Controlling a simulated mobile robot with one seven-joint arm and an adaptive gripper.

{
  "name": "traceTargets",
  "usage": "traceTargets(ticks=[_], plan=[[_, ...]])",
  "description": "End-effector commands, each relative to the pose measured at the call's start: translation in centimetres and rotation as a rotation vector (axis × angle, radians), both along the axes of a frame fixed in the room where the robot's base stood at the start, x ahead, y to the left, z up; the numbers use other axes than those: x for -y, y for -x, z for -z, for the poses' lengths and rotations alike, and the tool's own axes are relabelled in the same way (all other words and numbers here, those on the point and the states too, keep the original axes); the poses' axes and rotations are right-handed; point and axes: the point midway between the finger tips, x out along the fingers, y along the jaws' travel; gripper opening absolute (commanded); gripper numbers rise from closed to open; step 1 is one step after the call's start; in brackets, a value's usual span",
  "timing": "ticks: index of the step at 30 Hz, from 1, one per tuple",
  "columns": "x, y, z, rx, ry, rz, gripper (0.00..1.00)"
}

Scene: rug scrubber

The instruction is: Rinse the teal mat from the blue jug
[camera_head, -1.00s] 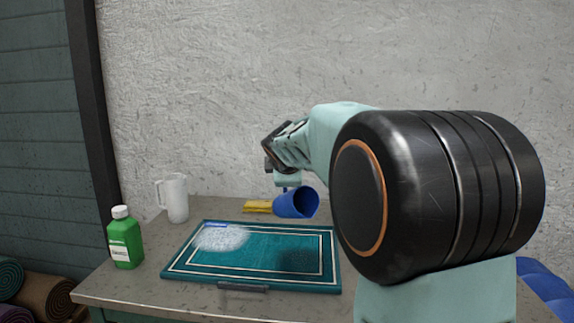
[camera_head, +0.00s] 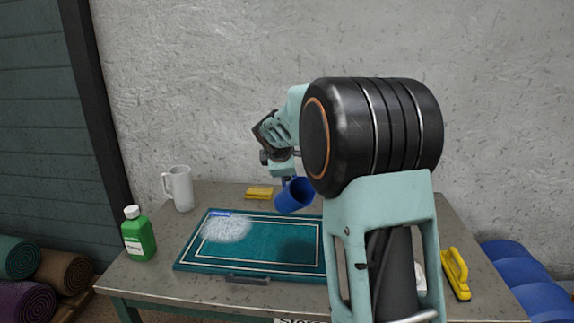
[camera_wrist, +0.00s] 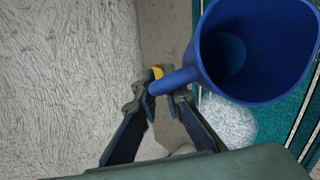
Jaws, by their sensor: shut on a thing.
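The teal mat (camera_head: 202,257) lies flat on the table with white border lines. A patch of white foam (camera_head: 227,229) covers its far left part, and a dark wet-looking or shaded area shows on its right. My gripper (camera_wrist: 163,94) is shut on the handle of the blue jug (camera_wrist: 265,60). The jug (camera_head: 294,194) hangs tilted above the far right part of the mat, its mouth turned sideways. No water stream shows. In the wrist view the foam and the mat's striped edge show beyond the jug. My arm hides the mat's right end.
A white jug (camera_head: 179,188) and a green bottle (camera_head: 138,235) stand left of the mat. A yellow sponge-like block (camera_head: 259,193) lies behind it. A yellow-handled brush (camera_head: 456,274) lies at the table's right. Rolled mats (camera_head: 60,272) lie on the floor at left.

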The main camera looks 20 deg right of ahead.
Motion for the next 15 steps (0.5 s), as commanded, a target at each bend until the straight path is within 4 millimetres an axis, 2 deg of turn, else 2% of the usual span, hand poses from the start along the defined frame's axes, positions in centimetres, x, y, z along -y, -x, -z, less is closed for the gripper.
traceTargets(ticks=[7,15], plan=[[-0.02,-0.09,-0.52,-0.048,0.006,0.000,0.00],[-0.01,-0.05,-0.16,-0.135,0.017,-0.001,0.00]])
